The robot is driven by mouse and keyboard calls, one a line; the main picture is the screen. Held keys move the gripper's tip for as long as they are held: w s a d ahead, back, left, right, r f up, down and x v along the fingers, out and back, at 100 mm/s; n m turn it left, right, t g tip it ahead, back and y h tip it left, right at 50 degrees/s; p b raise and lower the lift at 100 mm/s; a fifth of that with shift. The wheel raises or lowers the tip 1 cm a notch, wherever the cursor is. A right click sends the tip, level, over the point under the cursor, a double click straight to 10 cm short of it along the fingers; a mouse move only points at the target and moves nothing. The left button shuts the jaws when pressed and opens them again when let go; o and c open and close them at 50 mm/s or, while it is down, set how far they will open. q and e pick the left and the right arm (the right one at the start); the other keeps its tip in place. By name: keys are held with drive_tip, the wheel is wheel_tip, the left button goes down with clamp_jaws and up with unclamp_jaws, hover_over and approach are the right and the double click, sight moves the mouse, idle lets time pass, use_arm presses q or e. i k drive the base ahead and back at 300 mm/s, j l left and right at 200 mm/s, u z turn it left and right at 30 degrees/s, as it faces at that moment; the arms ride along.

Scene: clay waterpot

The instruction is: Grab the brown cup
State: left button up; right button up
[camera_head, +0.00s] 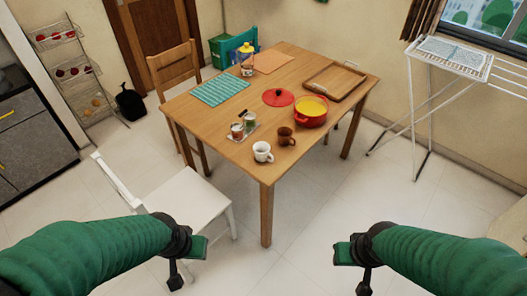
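The brown cup (286,136) stands upright on the wooden table (205,125), near its front corner. A white cup (262,152) stands just to its left and nearer to me. My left gripper (188,262) is low in the foreground left, in front of the white chair, well away from the table. My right gripper (352,268) is low in the foreground right, over the floor and apart from the table. Nothing shows held in either one. Their fingers are seen from behind, so their opening is unclear.
A red pot (311,112) and red lid (278,97) lie behind the brown cup. Small jars (243,127) stand on a little tray to the left. A wooden tray (335,82) is farther back. A white chair (190,198) stands left; floor between my grippers is clear.

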sight(284, 134)
drive_tip(key=i+u, duration=0.15)
drive_tip(key=u, duration=0.25)
drive_tip(key=i+l+u, duration=0.1)
drive_tip(key=u, duration=0.25)
drive_tip(key=l+u, duration=0.2)
drive_tip(key=u, duration=0.2)
drive_tip(key=i+l+u, duration=0.1)
drive_tip(key=l, duration=0.25)
drive_tip(key=i+l, duration=0.25)
drive_tip(key=l, duration=0.15)
drive_tip(key=i+l+u, duration=0.15)
drive_tip(key=l, duration=0.2)
drive_tip(key=i+l+u, duration=0.1)
drive_tip(key=l, duration=0.25)
drive_tip(key=i+l, duration=0.15)
drive_tip(key=l, duration=0.25)
drive_tip(key=u, duration=0.05)
